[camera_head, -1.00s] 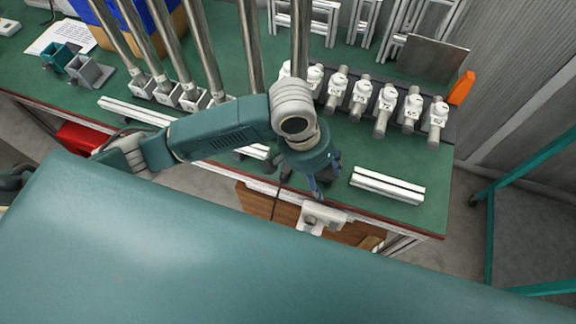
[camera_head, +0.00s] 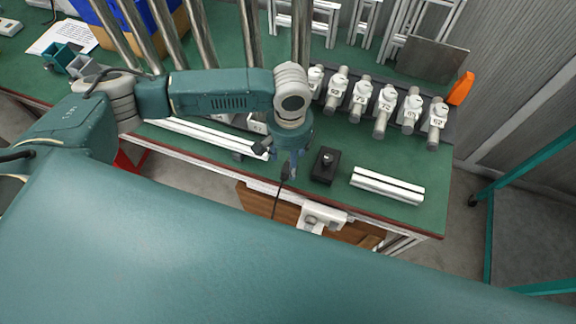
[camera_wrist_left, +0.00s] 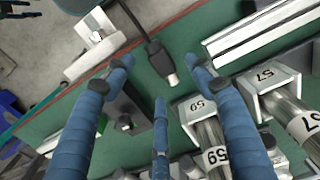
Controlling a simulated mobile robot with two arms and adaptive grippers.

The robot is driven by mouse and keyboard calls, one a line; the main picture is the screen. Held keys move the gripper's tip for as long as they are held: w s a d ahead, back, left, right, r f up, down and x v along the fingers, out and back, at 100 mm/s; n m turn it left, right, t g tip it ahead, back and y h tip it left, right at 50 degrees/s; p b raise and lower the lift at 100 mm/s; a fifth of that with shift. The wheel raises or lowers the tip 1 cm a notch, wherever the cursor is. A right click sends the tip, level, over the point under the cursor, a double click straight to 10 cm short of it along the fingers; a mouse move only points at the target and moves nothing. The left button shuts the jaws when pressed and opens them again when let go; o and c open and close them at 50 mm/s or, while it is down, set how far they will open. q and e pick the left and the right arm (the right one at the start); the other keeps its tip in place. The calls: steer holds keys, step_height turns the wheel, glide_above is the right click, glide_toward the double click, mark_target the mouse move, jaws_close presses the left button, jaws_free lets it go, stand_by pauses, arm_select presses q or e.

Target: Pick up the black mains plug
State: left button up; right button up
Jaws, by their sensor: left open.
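The black mains plug (camera_wrist_left: 160,62) is on the end of a black cable, with a pale metallic tip, near the green table's front edge. In the head view the cable (camera_head: 276,205) hangs over that edge, and the plug (camera_head: 285,172) shows small and dark just below my left gripper (camera_head: 284,158). In the left wrist view my left gripper (camera_wrist_left: 159,75) is open and empty. Its blue fingers spread around the plug in the picture; no contact shows. A dark, fingered shape in that view's top left corner looks like my right gripper (camera_wrist_left: 16,10); its jaws are unclear.
A black box with a knob (camera_head: 325,165) stands just right of my left gripper. Beyond it lie white profiles (camera_head: 387,186). A white clamp (camera_head: 322,217) sits on the front edge. Numbered tube holders (camera_head: 384,110) line the back, with an orange piece (camera_head: 461,89) at their right.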

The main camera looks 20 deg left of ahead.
arm_select(q)
steer(key=f, duration=0.3)
steer(key=shift+w+d+f+p, duration=0.2)
steer(key=shift+f+p, duration=0.1)
steer(key=shift+f, duration=0.1)
steer(key=shift+a+f, duration=0.1)
steer(key=shift+f, duration=0.15)
jaws_close()
steer(key=shift+r, duration=0.1)
